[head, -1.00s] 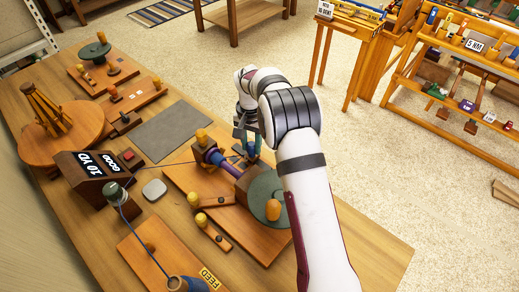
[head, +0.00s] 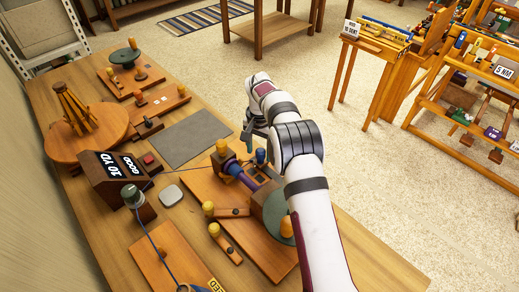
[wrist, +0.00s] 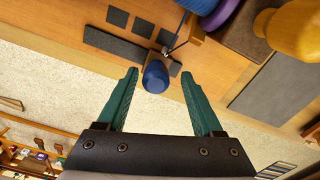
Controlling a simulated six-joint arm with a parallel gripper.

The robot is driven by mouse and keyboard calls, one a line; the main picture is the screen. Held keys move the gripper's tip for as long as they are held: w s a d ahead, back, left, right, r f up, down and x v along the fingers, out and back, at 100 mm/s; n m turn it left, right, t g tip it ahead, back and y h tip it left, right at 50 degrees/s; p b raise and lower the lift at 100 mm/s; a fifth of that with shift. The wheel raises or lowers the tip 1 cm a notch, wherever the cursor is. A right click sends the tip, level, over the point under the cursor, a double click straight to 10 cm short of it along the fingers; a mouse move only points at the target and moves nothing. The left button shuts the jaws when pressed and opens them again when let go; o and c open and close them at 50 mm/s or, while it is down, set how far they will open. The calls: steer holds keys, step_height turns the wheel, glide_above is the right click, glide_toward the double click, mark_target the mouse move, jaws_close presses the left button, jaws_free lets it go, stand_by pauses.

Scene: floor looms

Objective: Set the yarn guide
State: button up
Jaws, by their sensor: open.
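The yarn guide, with a blue knob (head: 261,156), stands on the wooden winder board (head: 205,182) beside the purple spool (head: 240,172). In the wrist view the blue knob (wrist: 155,78) shows between and just beyond my teal fingertips (wrist: 159,74). A thin metal part and a dark strand show by the knob, close to the spool. Dark square marks (wrist: 117,17) and a long dark strip (wrist: 115,45) lie on the board beside it. My gripper (head: 250,137) is open and empty, apart from the knob; the exact gap is hard to tell.
The table edge is close behind the guide.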

mark_target(259, 149)
steer(key=shift+r, duration=0.1)
step_height(259, 149, up, 16)
steer(key=shift+f, duration=0.2)
steer(key=s+d+r+y, duration=0.1)
steer(key=s+d+r, duration=0.3)
steer(key=s, duration=0.6)
steer(key=s+d+r, duration=0.3)
steer(key=s+r, duration=0.1)
steer(key=s, duration=0.6)
steer(key=s+f, duration=0.4)
steer(key=s, duration=0.6)
steer(key=s+d+f, duration=0.1)
steer(key=s+f, duration=0.3)
steer(key=s, duration=0.6)
steer(key=shift+s+d+y, duration=0.2)
steer(key=shift+s+y, duration=0.15)
steer(key=shift+y, duration=0.05)
